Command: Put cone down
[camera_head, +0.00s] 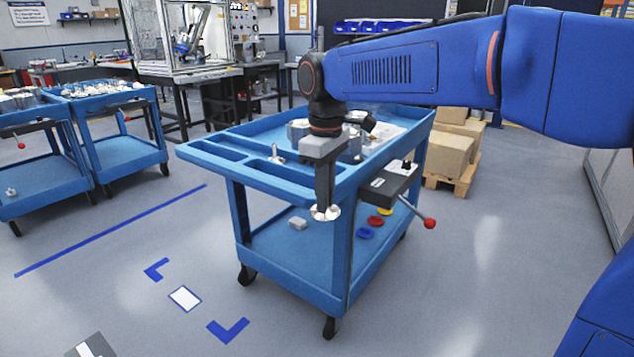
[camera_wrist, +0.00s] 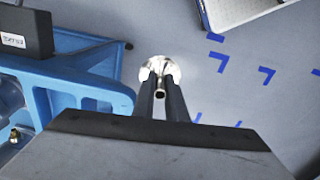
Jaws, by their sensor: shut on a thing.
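My gripper (camera_head: 325,205) points down in front of the near corner of the blue cart (camera_head: 255,182). It is shut on a shiny metal cone (camera_head: 325,213), whose wide, light rim shows below the fingertips. In the wrist view the cone (camera_wrist: 160,68) sits between the two dark fingers (camera_wrist: 161,90), with a round disc and a small tube end visible. The cone is held in the air beside the cart's edge, over the grey floor in the wrist view. The fingers hide part of it.
The cart top holds grey housings (camera_head: 298,130) and a small metal part (camera_head: 276,156). Coloured rings (camera_head: 366,233) lie on the lower shelf. Blue floor marks surround a white square (camera_head: 185,299). Boxes (camera_head: 448,155) stand behind.

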